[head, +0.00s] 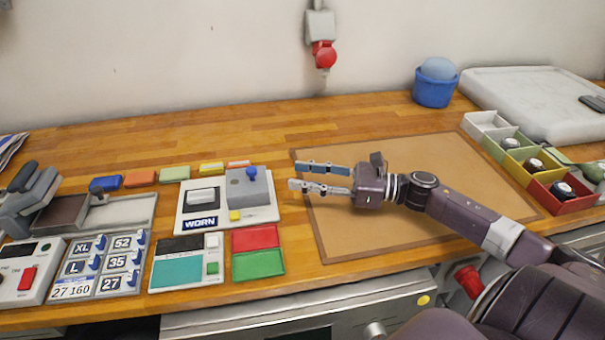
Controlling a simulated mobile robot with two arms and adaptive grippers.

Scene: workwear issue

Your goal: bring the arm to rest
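My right arm (455,207) comes in from the lower right and reaches left over the brown mat (400,155). My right gripper (294,176) is open, with its two fingers apart and nothing between them. It points left, with its fingertips at the mat's left edge, close to the white device marked WORN (201,222). I cannot tell how high it is above the mat. My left gripper is not in view.
Left are a grey press-like device (35,195), a size-label panel (97,265), a teal-screen device (178,270) and red and green pads (257,236). Right are a blue tub (434,92), coloured bins (566,206) and a pale case (530,90). The back left worktop is clear.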

